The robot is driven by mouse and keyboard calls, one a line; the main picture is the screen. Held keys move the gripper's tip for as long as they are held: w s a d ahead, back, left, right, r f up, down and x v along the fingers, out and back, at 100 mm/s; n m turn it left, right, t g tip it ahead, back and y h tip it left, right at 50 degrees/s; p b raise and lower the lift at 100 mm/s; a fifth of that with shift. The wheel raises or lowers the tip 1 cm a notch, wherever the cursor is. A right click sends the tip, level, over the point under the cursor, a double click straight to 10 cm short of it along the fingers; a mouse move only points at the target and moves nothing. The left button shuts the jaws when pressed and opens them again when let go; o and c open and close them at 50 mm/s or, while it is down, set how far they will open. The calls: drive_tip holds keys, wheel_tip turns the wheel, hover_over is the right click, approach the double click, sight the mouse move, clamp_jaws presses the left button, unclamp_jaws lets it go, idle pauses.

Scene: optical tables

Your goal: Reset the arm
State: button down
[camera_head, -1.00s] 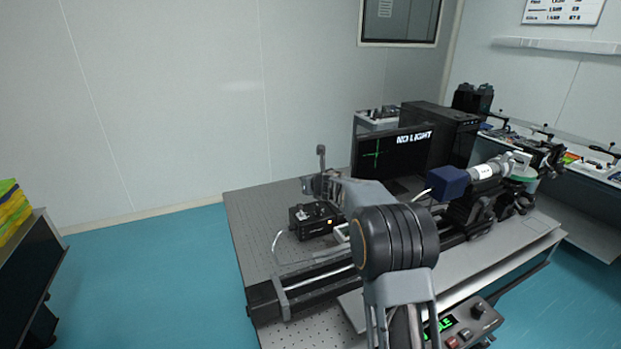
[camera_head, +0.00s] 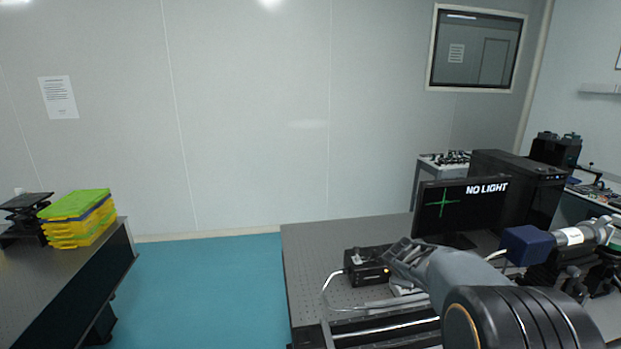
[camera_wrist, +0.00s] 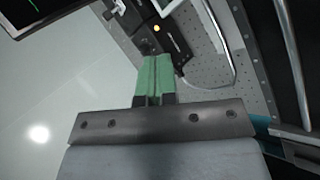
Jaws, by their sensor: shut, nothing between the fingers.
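My arm reaches in from the lower right of the head view, over the optical table (camera_head: 310,265). My gripper (camera_wrist: 154,62) shows in the wrist view with its two green fingers side by side and touching, nothing held between them. In the head view the wrist end of the arm is beside a small black box (camera_head: 365,267) with an orange light. That box also shows in the wrist view (camera_wrist: 172,40), beyond the fingertips. The fingertips themselves are not clear in the head view.
A monitor (camera_head: 460,208) reading "NO LIGHT" and a black computer case (camera_head: 520,185) stand behind the arm. A blue block on an optical tube (camera_head: 525,245) is at right. A side table (camera_head: 60,280) with yellow-green trays (camera_head: 78,222) is at left. Blue floor between the tables is clear.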

drive_tip(key=s+a+r+m+g+y, duration=0.1)
drive_tip(key=s+a+m, duration=0.2)
drive_tip(key=s, duration=0.6)
drive_tip(key=s+a+r+m+g+y, duration=0.1)
drive_tip(key=s+a+m, duration=0.2)
drive_tip(key=s, duration=0.6)
drive_tip(key=s+a+r+m+y, duration=0.2)
drive_tip(key=s+a+m, duration=0.2)
drive_tip(key=s, duration=0.5)
drive_tip(key=shift+s+m+g, duration=0.25)
drive_tip(key=shift+m+g, duration=0.15)
drive_tip(key=shift+m, duration=0.9)
drive_tip(key=c, duration=1.8)
unclamp_jaws()
